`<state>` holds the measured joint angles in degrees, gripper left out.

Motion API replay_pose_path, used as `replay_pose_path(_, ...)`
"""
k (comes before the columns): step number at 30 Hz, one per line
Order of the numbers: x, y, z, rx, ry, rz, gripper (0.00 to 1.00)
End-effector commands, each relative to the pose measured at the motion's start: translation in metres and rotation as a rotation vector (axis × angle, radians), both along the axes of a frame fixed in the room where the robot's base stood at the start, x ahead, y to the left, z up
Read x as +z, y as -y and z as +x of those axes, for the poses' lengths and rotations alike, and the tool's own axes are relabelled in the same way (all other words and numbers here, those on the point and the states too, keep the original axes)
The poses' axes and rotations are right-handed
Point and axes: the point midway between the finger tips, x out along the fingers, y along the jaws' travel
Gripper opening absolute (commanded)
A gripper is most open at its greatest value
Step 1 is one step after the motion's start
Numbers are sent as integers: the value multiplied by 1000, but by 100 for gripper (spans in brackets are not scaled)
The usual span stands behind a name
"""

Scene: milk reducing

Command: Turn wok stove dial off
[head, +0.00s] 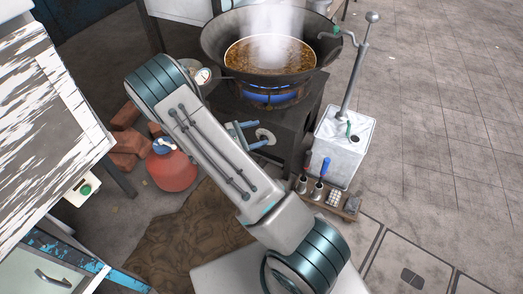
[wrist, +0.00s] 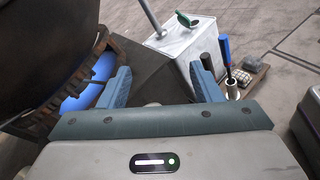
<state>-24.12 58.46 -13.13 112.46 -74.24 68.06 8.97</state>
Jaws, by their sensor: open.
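The wok (head: 222,52) sits on the dark stove (head: 290,125), with steaming brown liquid inside. A blue flame (head: 268,95) burns under it and also shows at the left of the wrist view (wrist: 85,95). A pale round dial-like disc (head: 266,136) is on the stove's near side, by the fingertips. My gripper (head: 262,131) is open, its two blue fingers pointing at the stove front, around or just short of the disc. In the wrist view my gripper (wrist: 158,70) shows spread fingers, with only a pale bit low between them. Contact with the disc cannot be told.
A white metal can (head: 345,150) with a pump handle stands right of the stove. A small rack (head: 328,198) with tools is in front of it. A red gas cylinder (head: 172,170) and bricks (head: 125,145) are at left. Floor at right is clear.

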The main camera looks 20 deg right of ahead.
Motion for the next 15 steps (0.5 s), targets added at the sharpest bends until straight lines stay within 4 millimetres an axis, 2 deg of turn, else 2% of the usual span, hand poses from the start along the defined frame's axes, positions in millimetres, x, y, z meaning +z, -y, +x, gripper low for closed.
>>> replay_pose_path(1,-38,-2,6,60,-37,-48,59)
replay_pose_path(6,-120,-11,26,268,-137,-190,59)
replay_pose_path(9,-162,-17,34,383,-188,-258,59)
replay_pose_path(12,-196,-22,38,474,-228,-307,59)
replay_pose_path(15,-218,-26,40,540,-255,-341,59)
